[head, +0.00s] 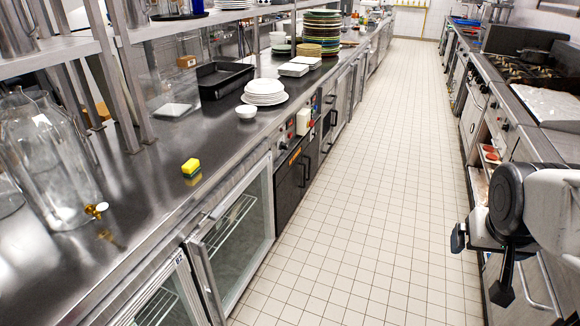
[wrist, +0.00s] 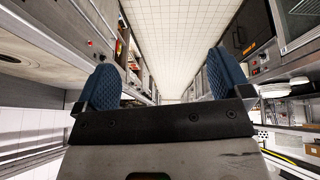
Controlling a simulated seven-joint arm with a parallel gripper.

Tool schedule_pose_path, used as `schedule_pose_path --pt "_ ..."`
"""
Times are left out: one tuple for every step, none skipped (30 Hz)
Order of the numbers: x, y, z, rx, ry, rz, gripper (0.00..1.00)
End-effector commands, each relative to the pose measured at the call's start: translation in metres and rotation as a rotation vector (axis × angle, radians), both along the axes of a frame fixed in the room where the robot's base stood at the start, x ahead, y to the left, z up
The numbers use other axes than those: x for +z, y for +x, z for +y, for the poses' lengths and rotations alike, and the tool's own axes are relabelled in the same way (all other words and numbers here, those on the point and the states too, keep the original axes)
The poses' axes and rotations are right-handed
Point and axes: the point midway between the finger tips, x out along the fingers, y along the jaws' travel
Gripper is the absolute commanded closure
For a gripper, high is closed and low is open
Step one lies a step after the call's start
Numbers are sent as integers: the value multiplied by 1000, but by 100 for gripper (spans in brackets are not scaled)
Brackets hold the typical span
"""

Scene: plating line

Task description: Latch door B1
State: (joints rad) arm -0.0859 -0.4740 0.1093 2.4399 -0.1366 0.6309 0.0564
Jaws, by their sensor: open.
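A glass-fronted door (head: 237,235) with a metal frame sits under the left counter in the head view. It looks slightly ajar at its near edge, but I cannot be sure, and no B1 label is readable. A nearer glass door (head: 160,300), partly cut off at the bottom, carries a label that reads B2. My gripper (head: 480,264) is on the right side of the head view, across the aisle from these doors. In the wrist view my gripper (wrist: 165,83) shows two blue pads wide apart, with nothing between them.
The tiled aisle (head: 345,220) between the counters is clear. A stove (head: 530,68) stands on the right.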

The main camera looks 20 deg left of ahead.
Motion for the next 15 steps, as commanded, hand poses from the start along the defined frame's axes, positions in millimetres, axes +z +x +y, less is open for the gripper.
schedule_pose_path --pt "-2 14 6 19 -5 -19 4" --pt "-3 23 10 31 -10 -35 4" --pt "-4 35 15 48 -13 -55 4" --pt "-5 43 19 60 -16 -70 4" --pt "-6 51 22 73 -18 -85 4" --pt "-6 62 29 91 -20 -105 4" --pt "-7 70 33 104 -22 -121 4" --pt "-8 78 38 118 -24 -136 4" --pt "-10 89 44 135 -25 -156 4" --pt "-11 97 50 149 -25 -170 4" --pt "-12 104 55 164 -25 -186 4" --pt "-15 114 62 183 -26 -204 4" --pt "-16 122 68 196 -24 -220 4" --pt "-17 129 74 212 -24 -234 4" --pt "-19 139 82 232 -22 -253 4"
